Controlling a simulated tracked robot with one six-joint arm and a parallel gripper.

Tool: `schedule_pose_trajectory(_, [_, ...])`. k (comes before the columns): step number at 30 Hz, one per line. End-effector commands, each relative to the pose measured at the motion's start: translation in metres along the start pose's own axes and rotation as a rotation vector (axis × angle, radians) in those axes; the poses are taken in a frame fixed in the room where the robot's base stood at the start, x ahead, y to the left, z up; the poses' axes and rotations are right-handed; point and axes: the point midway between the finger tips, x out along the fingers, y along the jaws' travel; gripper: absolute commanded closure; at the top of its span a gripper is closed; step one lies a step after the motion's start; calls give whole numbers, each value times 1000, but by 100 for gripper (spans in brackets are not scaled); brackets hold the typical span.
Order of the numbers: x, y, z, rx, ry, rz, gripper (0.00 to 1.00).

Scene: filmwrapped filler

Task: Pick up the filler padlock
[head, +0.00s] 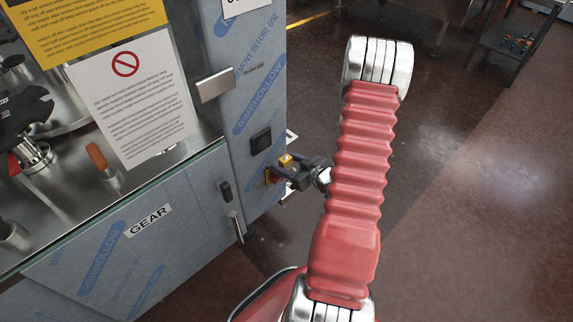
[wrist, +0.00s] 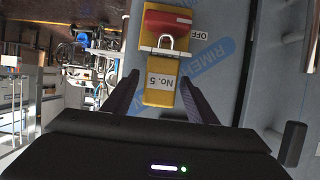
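The filler padlock (wrist: 160,94) has a yellow body with a white "No. 5" label and a silver shackle. In the wrist view it is at the centre, its shackle at a red switch handle (wrist: 167,22) on the blue-filmed cabinet. My gripper (wrist: 158,88) is open, with one dark finger on each side of the yellow body and a visible gap to each. In the head view my gripper (head: 286,173) is beside the cabinet's red and yellow switch (head: 270,178), where the padlock is hard to make out.
The film-covered cabinet (head: 257,95) has a dark square fitting (head: 261,141) above the switch and a door handle (head: 236,227) below left. A metal bracket (head: 215,86) juts out higher up. The brown floor (head: 470,220) on the right is clear; a dark cart (head: 505,45) stands far back.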

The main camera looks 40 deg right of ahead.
Motion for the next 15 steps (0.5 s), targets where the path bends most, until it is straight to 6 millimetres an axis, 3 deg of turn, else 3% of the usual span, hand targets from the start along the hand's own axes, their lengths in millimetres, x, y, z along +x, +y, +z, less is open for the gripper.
schedule_pose_trajectory(15, [0, 0, 0, 0, 0, 0, 85])
